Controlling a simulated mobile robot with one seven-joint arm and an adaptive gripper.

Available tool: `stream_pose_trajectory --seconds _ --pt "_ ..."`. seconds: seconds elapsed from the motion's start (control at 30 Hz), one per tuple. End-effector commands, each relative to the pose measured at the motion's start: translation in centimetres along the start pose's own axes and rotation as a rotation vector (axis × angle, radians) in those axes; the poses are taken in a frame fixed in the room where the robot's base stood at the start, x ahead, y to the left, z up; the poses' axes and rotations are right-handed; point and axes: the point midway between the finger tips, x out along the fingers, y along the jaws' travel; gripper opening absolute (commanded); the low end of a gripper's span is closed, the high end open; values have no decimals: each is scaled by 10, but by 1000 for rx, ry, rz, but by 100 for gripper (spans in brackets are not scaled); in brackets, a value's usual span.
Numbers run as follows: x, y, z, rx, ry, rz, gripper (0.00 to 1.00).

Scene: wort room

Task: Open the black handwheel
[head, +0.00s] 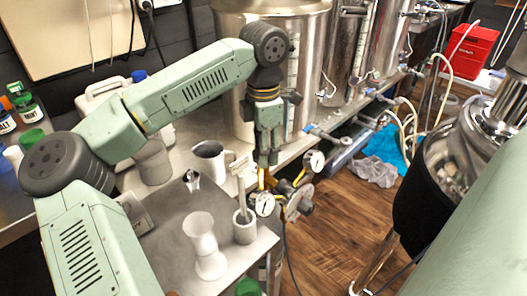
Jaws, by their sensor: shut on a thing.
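My gripper (266,178) points down at a brass regulator assembly with two pressure gauges, one on the front left (262,204) and one on the back right (315,160). Its fingers are shut on a small part at the top of the assembly, taken to be the black handwheel. The handwheel is almost wholly hidden by the fingers, so how far it is turned cannot be told. A round dull-grey part (299,204) sits at the right of the assembly, apart from the fingertips.
Large steel vessels (262,60) stand behind. Wooden floor (345,230) is open at the right. A dark cable hangs below the gauges.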

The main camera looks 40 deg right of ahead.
Motion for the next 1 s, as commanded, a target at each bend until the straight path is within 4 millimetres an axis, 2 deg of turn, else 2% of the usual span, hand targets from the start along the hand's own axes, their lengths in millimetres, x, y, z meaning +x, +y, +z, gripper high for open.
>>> stream_pose_trajectory --seconds 1.0 --pt "2 0 -1 -967 2 2 16"
